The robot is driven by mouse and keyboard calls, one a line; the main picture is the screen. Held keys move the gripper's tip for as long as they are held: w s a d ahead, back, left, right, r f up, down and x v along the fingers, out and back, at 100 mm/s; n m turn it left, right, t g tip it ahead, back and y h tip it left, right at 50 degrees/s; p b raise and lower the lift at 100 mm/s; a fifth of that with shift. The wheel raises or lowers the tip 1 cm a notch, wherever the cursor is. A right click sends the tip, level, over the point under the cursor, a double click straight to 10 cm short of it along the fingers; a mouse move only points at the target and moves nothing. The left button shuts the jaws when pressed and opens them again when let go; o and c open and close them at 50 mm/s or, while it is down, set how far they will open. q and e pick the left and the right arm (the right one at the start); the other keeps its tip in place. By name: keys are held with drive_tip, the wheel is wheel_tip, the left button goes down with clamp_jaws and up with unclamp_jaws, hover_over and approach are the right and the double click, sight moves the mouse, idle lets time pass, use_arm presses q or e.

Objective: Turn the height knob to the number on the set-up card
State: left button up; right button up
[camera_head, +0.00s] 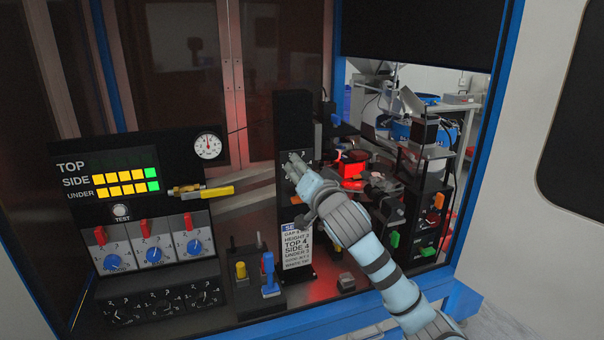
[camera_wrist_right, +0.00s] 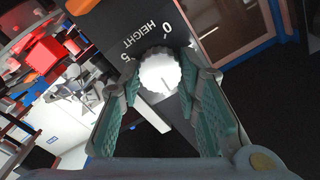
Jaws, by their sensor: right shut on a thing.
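The height knob (camera_wrist_right: 160,70) is a white, ribbed round knob on a black column, in the right wrist view. The word HEIGHT, a 0 and what looks like a 5 show beside it. My right gripper (camera_wrist_right: 168,78) is shut on it, with a green-padded finger at each side. In the head view my right gripper (camera_head: 297,162) is at the black column (camera_head: 293,110) and hides the knob. The set-up card (camera_head: 297,246) is white, lower on the column; its HEIGHT line is too small to read surely. My left gripper is not in view.
A control panel (camera_head: 75,150) with lit yellow and green squares and a gauge (camera_head: 208,146) stands at the left. Below are red switches with blue dials (camera_head: 152,255). A yellow tool (camera_head: 210,191) sticks out from the panel. Red-lit machinery (camera_head: 350,165) crowds the column's right side.

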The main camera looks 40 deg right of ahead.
drive_tip(key=shift+f+m+b, duration=0.1)
drive_tip(key=shift+m+b, duration=0.5)
drive_tip(key=shift+m, duration=1)
drive_tip(key=o, duration=1.1)
drive_tip(key=shift+o, duration=0.2)
drive_tip(key=v, duration=0.7)
drive_tip(key=shift+s, duration=0.3)
drive_tip(key=shift+w, duration=0.15)
